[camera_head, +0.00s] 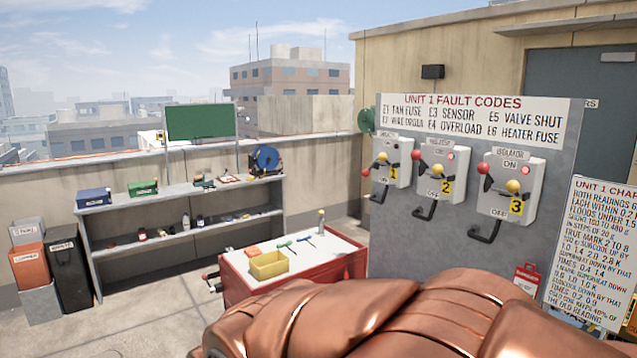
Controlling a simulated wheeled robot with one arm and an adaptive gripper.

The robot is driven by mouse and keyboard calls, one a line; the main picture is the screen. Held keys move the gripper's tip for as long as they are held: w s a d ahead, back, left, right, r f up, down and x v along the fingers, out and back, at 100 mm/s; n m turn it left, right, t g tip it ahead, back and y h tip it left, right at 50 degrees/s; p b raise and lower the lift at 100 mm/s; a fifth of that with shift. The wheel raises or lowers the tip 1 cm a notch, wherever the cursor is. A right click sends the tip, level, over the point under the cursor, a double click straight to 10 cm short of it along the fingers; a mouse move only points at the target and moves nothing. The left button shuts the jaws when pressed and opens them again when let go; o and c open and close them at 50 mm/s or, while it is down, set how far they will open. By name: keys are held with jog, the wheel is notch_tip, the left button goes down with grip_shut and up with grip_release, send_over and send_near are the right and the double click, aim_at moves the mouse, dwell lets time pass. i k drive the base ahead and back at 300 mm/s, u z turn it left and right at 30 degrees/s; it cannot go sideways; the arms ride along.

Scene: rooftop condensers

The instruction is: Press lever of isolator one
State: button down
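Isolator one (402,166) is the leftmost of three pale boxes on a grey panel (545,255) and carries a yellow label with a 1. A red ball knob (366,172) sticks out at its left side, and a yellow ball knob (382,157) sits on its front. A black hooked handle (380,194) hangs at its lower edge. Which of these is the lever's grip I cannot tell for certain. My copper-coloured arm fills the bottom of the view, below and in front of the panel. My gripper is not in view.
Isolator two (447,187) and isolator three (527,205) stand to the right, each with a red light. A red-sided bench (345,265) with a yellow bin (269,265) is left of the panel. A chart board (600,250) stands at right.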

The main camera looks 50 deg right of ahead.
aim_at(365, 173)
jog(key=z, duration=0.2)
jog(key=i, duration=0.9)
jog(key=z, duration=0.75)
